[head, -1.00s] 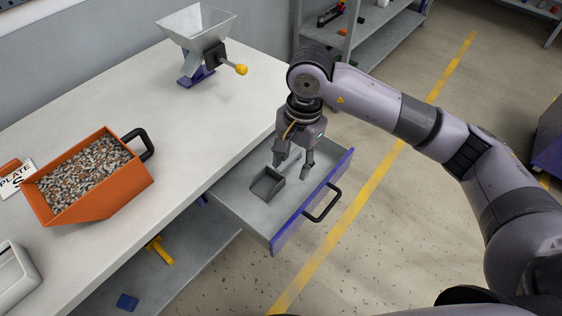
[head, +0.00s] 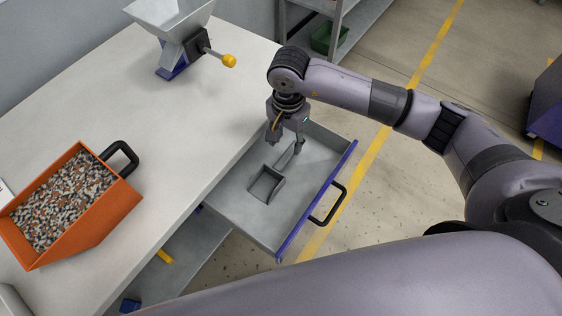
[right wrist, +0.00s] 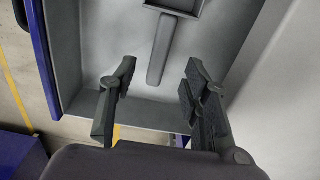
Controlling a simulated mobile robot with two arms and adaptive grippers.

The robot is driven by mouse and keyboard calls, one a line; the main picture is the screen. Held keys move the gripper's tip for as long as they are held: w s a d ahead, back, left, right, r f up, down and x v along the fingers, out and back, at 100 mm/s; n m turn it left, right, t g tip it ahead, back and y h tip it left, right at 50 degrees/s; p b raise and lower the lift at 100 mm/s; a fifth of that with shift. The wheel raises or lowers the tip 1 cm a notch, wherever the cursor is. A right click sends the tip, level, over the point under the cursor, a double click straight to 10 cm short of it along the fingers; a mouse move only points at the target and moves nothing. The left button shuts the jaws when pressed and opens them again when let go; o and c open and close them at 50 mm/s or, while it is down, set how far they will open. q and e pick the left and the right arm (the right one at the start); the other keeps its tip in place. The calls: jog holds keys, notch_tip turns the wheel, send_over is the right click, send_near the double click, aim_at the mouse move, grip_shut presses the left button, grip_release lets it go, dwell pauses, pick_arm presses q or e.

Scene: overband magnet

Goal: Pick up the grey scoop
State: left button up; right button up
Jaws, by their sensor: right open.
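The grey scoop (head: 266,186) lies in the open drawer (head: 232,207), its square pan toward the front left and its handle (head: 286,157) pointing back toward my right gripper (head: 286,143). The right gripper is open and empty, pointing down above the handle end. In the right wrist view, the scoop handle (right wrist: 160,50) runs down the picture toward the gap between the two open fingers (right wrist: 160,75). The fingers appear apart from the handle; the exact height above it is hard to tell. The scoop pan is partly cut off at the top there. My left gripper is out of view.
The drawer front has a black handle (head: 329,205). On the white bench stand an orange bin of granules (head: 105,217) and a metal hopper with a yellow-knobbed lever (head: 229,61). The drawer walls close in around the right gripper. My own lavender link covers the bottom.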

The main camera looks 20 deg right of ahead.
aim_at(284, 158)
notch_tip(284, 158, down, 3)
jog(key=shift+a+f, duration=0.1)
jog(key=shift+f, duration=0.1)
jog(key=f, duration=0.2)
jog(key=f+p, duration=0.1)
jog(key=shift+s+a+f, duration=0.25)
jog(key=shift+a+f, duration=0.05)
jog(key=shift+f, duration=0.65)
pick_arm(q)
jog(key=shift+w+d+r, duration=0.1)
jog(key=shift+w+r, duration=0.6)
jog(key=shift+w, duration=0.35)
pick_arm(e)
grip_shut()
